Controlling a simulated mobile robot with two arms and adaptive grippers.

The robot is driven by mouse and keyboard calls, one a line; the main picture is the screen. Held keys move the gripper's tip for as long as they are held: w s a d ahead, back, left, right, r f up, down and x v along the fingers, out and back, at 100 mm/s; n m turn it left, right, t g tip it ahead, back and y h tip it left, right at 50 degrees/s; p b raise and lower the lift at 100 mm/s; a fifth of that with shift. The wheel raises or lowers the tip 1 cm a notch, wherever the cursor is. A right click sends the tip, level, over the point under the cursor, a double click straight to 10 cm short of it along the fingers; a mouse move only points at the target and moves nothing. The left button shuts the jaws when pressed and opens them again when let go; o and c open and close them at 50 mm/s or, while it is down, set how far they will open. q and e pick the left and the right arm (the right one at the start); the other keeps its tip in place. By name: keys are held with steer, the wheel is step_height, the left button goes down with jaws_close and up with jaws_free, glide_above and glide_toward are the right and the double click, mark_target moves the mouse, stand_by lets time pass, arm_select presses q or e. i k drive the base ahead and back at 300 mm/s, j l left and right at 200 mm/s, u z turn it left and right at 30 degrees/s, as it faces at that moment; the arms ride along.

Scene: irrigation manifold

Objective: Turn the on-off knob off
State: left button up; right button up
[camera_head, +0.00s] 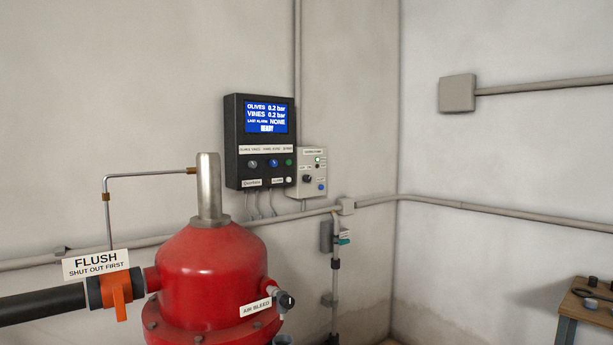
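No knob with a readable "on-off" label shows; the small labels are too fine to read. A black control panel (234,139) hangs on the back wall with a lit blue screen (267,118). Neither of my grippers is in view.
A large red tank (205,265) stands in front, below the panel. An orange valve (116,292) under a "FLUSH" sign (96,264) is on its left, and an air bleed valve (286,301) on its right. A wooden table (582,311) stands at lower right.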

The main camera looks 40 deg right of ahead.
mark_target(305, 178)
steer(key=z, duration=1.25)
steer(key=i+u, duration=0.1)
steer(key=u, duration=0.35)
steer(key=i+l+u, duration=0.3)
steer(key=l, duration=0.25)
steer(key=i+l+u, duration=0.3)
steer(key=l, duration=0.35)
steer(key=i+l+u, duration=0.15)
steer(key=i+l, duration=0.1)
steer(key=l, duration=0.1)
